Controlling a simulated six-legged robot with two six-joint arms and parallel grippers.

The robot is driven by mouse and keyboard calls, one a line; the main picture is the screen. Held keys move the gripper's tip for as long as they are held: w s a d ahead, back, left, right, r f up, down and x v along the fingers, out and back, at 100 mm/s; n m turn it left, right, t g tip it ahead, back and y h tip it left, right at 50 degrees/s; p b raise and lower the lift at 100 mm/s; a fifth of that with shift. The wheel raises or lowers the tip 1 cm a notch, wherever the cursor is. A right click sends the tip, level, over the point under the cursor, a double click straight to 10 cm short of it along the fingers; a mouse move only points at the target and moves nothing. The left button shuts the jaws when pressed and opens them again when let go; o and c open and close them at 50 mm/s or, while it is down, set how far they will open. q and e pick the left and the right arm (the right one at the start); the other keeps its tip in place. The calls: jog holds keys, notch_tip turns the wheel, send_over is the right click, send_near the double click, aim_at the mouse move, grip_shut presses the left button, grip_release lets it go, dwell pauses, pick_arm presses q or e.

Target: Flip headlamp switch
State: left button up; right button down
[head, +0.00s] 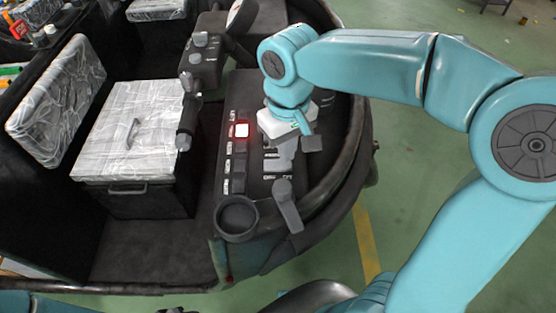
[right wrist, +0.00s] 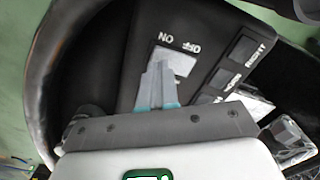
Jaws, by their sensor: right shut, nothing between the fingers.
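The dark control panel (head: 229,164) carries a column of switches with white labels. One switch (head: 241,130) glows white and red. My right gripper (head: 281,160) is over the panel to the right of that column, fingers pointing down. In the right wrist view the gripper (right wrist: 157,68) is shut and empty, its tips at a pale grey switch (right wrist: 182,63). My left gripper is not clearly visible.
A grey lever (head: 287,206) and a round cup holder (head: 237,217) are at the panel's near end. A handlebar grip (head: 184,125) stands left of the panel. A plastic-wrapped seat (head: 115,155) is further left. A curved dark rim (head: 352,150) bounds the right side.

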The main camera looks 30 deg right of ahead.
jog(key=shift+f+b, duration=0.75)
jog(key=shift+f, duration=0.3)
jog(key=shift+r, duration=0.1)
jog(key=shift+r+p, duration=0.9)
notch_tip(320, 180, up, 5)
jog(key=p, duration=0.4)
jog(key=shift+r+p, duration=0.2)
jog(key=shift+p, duration=0.1)
jog(key=shift+f, duration=0.15)
jog(key=shift+s, duration=0.15)
